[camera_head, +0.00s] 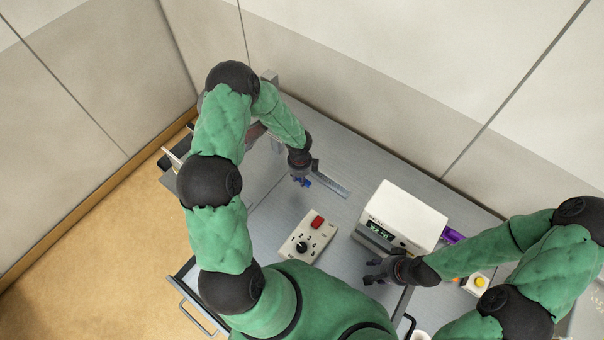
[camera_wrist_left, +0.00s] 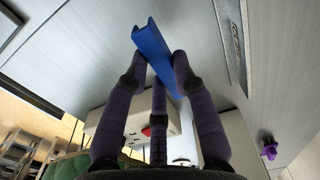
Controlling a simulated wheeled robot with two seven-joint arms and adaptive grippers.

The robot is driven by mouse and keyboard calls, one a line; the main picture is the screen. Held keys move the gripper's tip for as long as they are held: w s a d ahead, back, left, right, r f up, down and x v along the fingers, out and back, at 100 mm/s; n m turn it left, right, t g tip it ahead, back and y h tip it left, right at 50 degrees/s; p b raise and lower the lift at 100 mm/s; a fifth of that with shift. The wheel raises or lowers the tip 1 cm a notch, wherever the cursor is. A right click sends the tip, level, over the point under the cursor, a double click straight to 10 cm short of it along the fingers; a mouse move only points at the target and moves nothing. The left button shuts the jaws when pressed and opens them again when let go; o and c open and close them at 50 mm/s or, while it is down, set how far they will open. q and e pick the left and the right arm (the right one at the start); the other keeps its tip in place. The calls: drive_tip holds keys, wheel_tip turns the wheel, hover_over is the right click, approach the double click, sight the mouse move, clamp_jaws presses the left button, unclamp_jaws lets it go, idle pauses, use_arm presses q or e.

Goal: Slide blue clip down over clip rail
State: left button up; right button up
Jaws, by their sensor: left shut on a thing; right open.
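The blue clip (camera_head: 306,183) is a long channel-shaped piece, seen large in the left wrist view (camera_wrist_left: 151,42). My left gripper (camera_head: 301,179) is shut on it, and its fingers close around the clip in the left wrist view (camera_wrist_left: 160,78). The clip is over the back part of the bench; its exact height is unclear. A flat grey strip with markings (camera_head: 331,185) lies just right of the clip and also shows in the left wrist view (camera_wrist_left: 232,42); I cannot tell whether it is the clip rail. My right gripper (camera_head: 370,271) is open and empty in front of the white device.
A white device with a display (camera_head: 401,216) stands right of centre on the grey bench. A control box with a red switch and black knob (camera_head: 308,237) sits in the middle. A purple object (camera_head: 453,235) and a yellow-button box (camera_head: 479,283) are at right.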

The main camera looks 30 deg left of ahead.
use_arm(q)
drive_tip(key=shift+w+f, duration=0.15)
drive_tip(key=shift+w, duration=0.3)
drive_tip(key=shift+w+d+f+p, duration=0.15)
drive_tip(key=shift+w+p, duration=0.25)
drive_tip(key=shift+w, duration=0.55)
drive_tip(key=shift+w+d+f+p, duration=0.1)
drive_tip(key=shift+w+p, duration=0.25)
drive_tip(key=shift+w, duration=0.6)
drive_tip(key=shift+w+d+f, duration=0.15)
drive_tip(key=shift+w+f, duration=0.05)
drive_tip(key=shift+w, duration=0.9)
drive_tip(key=shift+w+d+f, duration=0.15)
drive_tip(key=shift+w+f, duration=0.05)
drive_tip(key=shift+w, duration=0.9)
drive_tip(key=shift+f+p, duration=0.3)
drive_tip(key=shift+f+b, duration=0.95)
drive_tip(key=shift+b, duration=0.1)
drive_tip(key=o, duration=0.9)
